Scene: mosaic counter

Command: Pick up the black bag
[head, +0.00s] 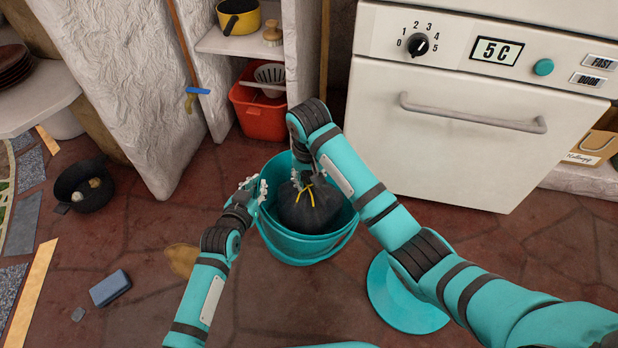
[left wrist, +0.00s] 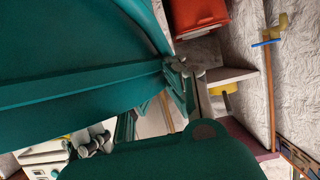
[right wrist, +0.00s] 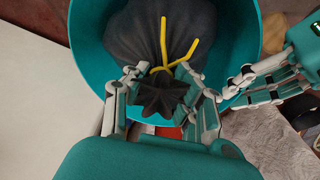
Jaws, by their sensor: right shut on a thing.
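The black bag (head: 309,208), tied with a yellow string, sits inside the teal bucket (head: 302,250) on the floor. My right gripper (head: 307,176) reaches down over the bucket and is shut on the bag's gathered neck. In the left wrist view the bucket's teal side (left wrist: 80,60) fills much of the picture, so whether the fingers touch the rim is unclear.
A teal lid (head: 405,300) lies on the floor right of the bucket. A white oven (head: 455,130) stands behind on the right. A red bin (head: 260,112) sits in the shelf behind. A black pot (head: 84,188) and a blue sponge (head: 110,288) are on the floor at left.

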